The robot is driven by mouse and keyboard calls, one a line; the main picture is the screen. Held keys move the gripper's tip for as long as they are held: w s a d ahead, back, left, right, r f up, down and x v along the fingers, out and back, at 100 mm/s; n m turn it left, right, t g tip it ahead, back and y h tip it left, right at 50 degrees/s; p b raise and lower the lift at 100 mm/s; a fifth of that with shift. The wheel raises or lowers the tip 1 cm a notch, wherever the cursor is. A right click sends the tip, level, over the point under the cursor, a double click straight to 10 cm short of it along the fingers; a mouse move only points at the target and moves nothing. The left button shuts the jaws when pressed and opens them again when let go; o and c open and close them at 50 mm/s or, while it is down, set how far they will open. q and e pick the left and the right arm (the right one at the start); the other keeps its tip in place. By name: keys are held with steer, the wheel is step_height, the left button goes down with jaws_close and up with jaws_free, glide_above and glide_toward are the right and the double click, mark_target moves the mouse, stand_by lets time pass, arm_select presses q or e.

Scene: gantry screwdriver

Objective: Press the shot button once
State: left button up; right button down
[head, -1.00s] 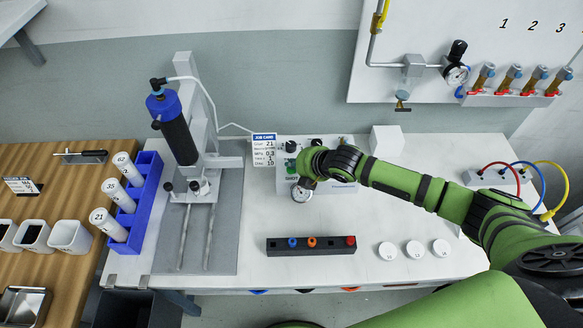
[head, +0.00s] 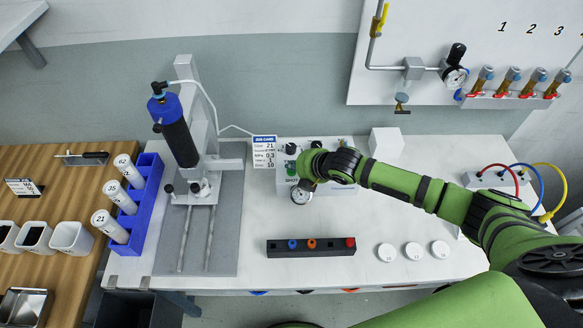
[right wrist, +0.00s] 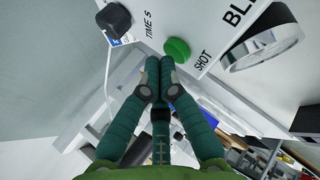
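The white dispenser control box (head: 282,178) stands behind the middle of the bench, largely covered by my right arm in the head view. In the right wrist view, its face (right wrist: 205,22) carries a round green button (right wrist: 177,48) beside the word SHOT. My right gripper (right wrist: 165,63) has its two fingers together with nothing seen between them. Its fingertips are very close to the green button's edge; I cannot tell if they touch it. In the head view my wrist hides the fingertips and the button. My left gripper is not in view.
A gauge (head: 302,194) sits on the box's front. A job card (head: 264,151) stands at its left, near the dispensing stand (head: 229,220) with its blue-topped syringe (head: 176,130). A black holder (head: 275,248) and several white discs (head: 414,251) lie in front. A black knob (right wrist: 113,19) is left of the button.

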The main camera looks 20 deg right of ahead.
mark_target(294, 172)
steer(key=shift+r, duration=0.45)
step_height(294, 172, up, 5)
steer(key=p, duration=0.5)
steer(key=shift+r, duration=0.1)
stand_by(1.6)
